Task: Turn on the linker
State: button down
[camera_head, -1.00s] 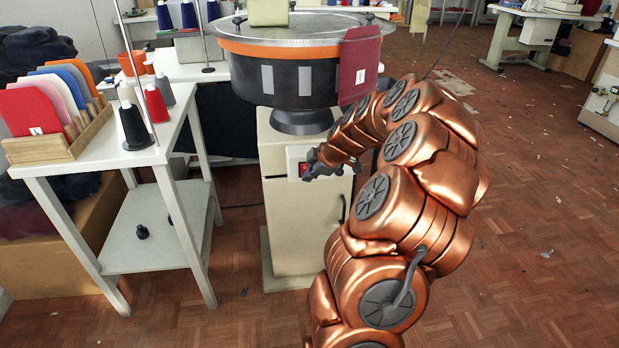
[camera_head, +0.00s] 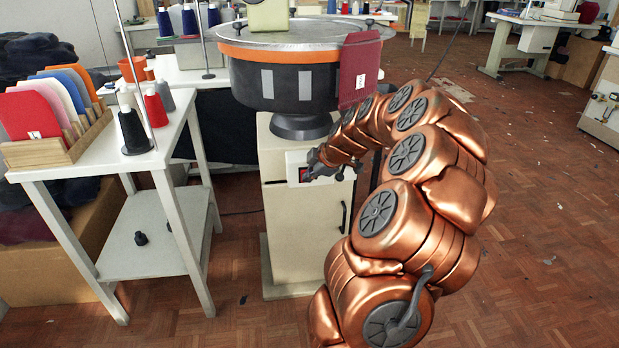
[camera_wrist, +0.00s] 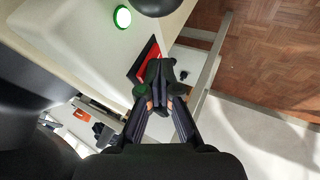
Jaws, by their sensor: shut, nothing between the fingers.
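The linker (camera_head: 283,80) is a round black drum with an orange band and metal top, on a cream pedestal (camera_head: 308,230). A pale switch box on the pedestal front carries a red switch (camera_head: 303,174), partly hidden by my gripper (camera_head: 312,170) in the head view. In the wrist view the red switch (camera_wrist: 146,60) sits in a dark frame. A round green light (camera_wrist: 122,17), bright, is on the same box. My gripper (camera_wrist: 160,68) is shut and empty, its tips right at the switch's edge; I cannot tell whether they touch it.
A white side table (camera_head: 165,165) at left holds thread cones (camera_head: 133,130) and a wooden rack (camera_head: 60,148) of coloured knit pieces. A dark red panel (camera_head: 359,70) hangs at the drum's right side. Open parquet floor (camera_head: 540,215) lies to the right.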

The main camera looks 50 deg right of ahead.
jog(key=s+a+r, duration=0.3)
jog(key=s+r, duration=0.4)
jog(key=s, duration=0.3)
jog(key=shift+b, duration=0.3)
dwell(0.6)
